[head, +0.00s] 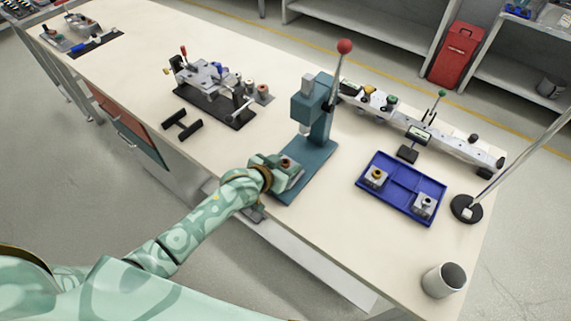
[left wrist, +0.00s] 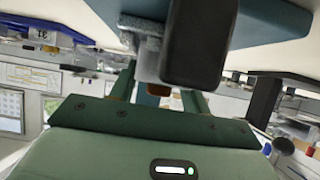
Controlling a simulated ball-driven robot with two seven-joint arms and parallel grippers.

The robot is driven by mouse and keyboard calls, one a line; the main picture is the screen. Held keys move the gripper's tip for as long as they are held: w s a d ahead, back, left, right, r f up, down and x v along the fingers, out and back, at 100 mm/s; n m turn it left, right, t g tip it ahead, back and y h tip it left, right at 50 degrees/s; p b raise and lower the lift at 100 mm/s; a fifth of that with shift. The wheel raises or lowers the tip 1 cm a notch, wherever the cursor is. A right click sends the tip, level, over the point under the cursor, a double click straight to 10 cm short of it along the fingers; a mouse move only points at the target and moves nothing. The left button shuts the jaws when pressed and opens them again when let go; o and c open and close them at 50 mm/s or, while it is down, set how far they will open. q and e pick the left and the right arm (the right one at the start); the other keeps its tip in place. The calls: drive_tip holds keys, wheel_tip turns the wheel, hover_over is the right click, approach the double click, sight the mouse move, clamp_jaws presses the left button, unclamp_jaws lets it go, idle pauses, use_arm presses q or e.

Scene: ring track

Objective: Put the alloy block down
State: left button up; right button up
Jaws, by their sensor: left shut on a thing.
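My left gripper (head: 281,172) is shut on the alloy block, low over the front of the teal press base (head: 318,168). A small part of the grey block (head: 292,167) shows past the gripper in the head view; the rest is hidden. In the left wrist view the grey block (left wrist: 146,42) shows beside a dark finger, right by the teal base (left wrist: 268,22). I cannot tell whether it touches the base. The press (head: 312,103) stands just behind, its red-knobbed lever raised. My right gripper is not in view.
A blue tray (head: 390,205) to the right holds two small block-like parts. A clamp fixture (head: 213,90) stands left of the press. A white cup (head: 443,280) and a pole on a black base (head: 466,208) stand at the right. Bare table lies between the press and tray.

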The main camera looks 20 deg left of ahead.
use_arm(q)
drive_tip(key=o, duration=1.2)
drive_tip(key=shift+f, duration=0.1)
drive_tip(key=shift+c, duration=0.2)
drive_tip(key=shift+s+r, duration=0.15)
drive_tip(key=shift+r, duration=0.15)
drive_tip(key=p+v, duration=0.4)
drive_tip(key=v, duration=0.7)
drive_tip(key=shift+s, duration=0.3)
drive_tip(key=shift+a, duration=0.15)
